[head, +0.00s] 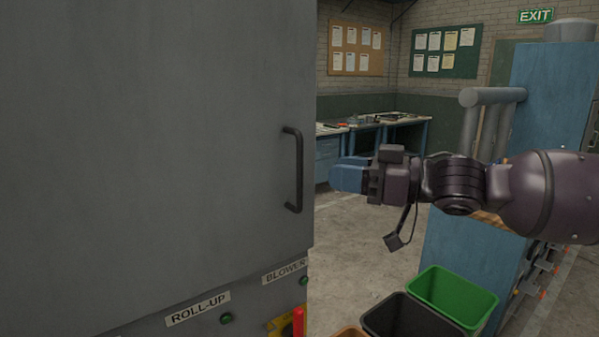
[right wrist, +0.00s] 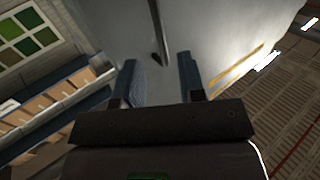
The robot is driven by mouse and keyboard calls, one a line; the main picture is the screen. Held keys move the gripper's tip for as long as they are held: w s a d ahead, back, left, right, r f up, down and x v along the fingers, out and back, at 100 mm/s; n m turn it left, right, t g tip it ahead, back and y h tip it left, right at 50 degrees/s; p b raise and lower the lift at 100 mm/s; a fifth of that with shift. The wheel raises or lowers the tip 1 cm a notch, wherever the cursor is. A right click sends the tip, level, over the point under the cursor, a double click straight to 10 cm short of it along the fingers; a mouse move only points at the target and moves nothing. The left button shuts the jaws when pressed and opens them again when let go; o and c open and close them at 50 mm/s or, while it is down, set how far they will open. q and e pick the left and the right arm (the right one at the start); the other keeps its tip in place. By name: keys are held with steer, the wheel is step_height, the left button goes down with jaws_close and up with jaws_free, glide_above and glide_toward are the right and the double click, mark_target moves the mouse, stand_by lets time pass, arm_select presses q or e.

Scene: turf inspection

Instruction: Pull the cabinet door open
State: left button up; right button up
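The grey cabinet door (head: 150,130) fills the left half of the head view and looks shut. Its dark vertical bar handle (head: 297,170) is near the door's right edge. My right gripper (head: 335,175) is just to the right of the handle, with its blue fingers pointing left toward it. In the right wrist view the two fingers of this gripper (right wrist: 160,82) are spread apart with nothing between them. The handle (right wrist: 158,35) shows ahead of the fingertips there, and its near end reaches close to the gap. My left gripper is not in view.
Below the door is a panel with labels "ROLL-UP" (head: 198,309) and "BLOWER" (head: 286,271) and green buttons. A black bin (head: 400,318) and a green bin (head: 455,295) stand on the floor below my right arm. A blue cabinet (head: 540,110) stands at the right. Workbenches (head: 385,125) are at the back.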

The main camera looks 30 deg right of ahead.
mark_target(299, 210)
steer(key=shift+b+x, duration=0.45)
steer(key=shift+x, duration=3.45)
steer(key=shift+c, duration=0.5)
jaws_close()
